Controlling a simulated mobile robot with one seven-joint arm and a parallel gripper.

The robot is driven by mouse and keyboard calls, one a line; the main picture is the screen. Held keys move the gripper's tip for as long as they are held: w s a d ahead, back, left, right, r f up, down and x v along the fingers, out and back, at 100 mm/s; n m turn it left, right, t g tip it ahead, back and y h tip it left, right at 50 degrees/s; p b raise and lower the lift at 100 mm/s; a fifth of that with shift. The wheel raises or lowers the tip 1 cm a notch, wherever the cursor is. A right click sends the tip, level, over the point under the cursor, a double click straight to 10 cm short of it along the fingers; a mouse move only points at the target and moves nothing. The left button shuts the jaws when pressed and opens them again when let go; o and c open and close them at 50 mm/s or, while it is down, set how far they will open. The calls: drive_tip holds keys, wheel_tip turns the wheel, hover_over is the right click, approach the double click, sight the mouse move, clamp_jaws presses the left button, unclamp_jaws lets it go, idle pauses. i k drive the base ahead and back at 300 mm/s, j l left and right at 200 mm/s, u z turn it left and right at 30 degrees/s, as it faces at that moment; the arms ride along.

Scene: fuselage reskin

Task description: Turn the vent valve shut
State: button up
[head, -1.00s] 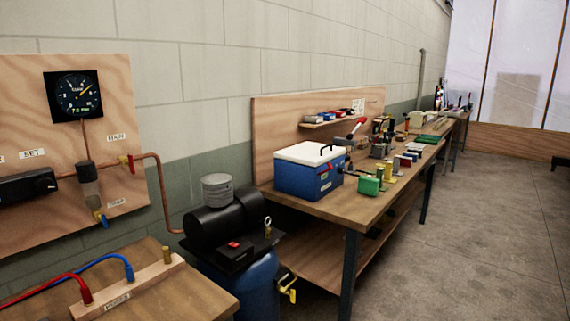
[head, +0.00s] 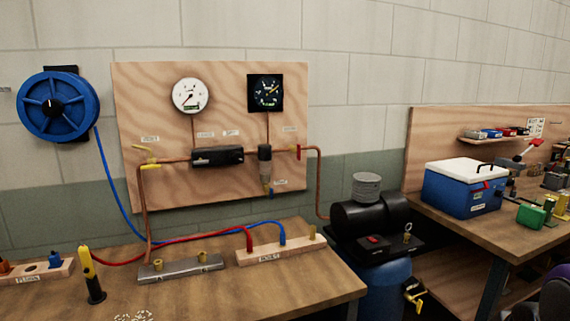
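A wooden panel (head: 210,75) on the wall carries copper pipework. At its left end is a yellow-handled valve (head: 147,160) under a small label too blurred to read surely; it may be the vent valve. A red-handled valve (head: 297,152) sits at the right end of the pipe. A small blue-handled drain (head: 269,190) hangs under the filter (head: 265,165). I cannot tell from here how far the yellow handle is turned. My gripper is not in view; only a dark rounded part, probably my arm, shows at the lower right edge.
A wooden bench (head: 220,285) stands below the panel, with a grey manifold (head: 180,268), a wooden hose block (head: 275,250) and a yellow-black tool (head: 90,275). A blue hose reel (head: 58,106) hangs left. A compressor (head: 370,220) and second bench (head: 440,222) stand right.

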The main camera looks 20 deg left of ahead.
sight(151, 166)
drive_tip(key=u, duration=1.35)
drive_tip(key=i+j+u, duration=0.4)
drive_tip(key=i+j, duration=0.45)
drive_tip(key=k+l+u, duration=0.1)
drive_tip(key=k+l, duration=0.25)
drive_tip(key=i+j+z, duration=0.1)
drive_tip(key=i+j, duration=0.3)
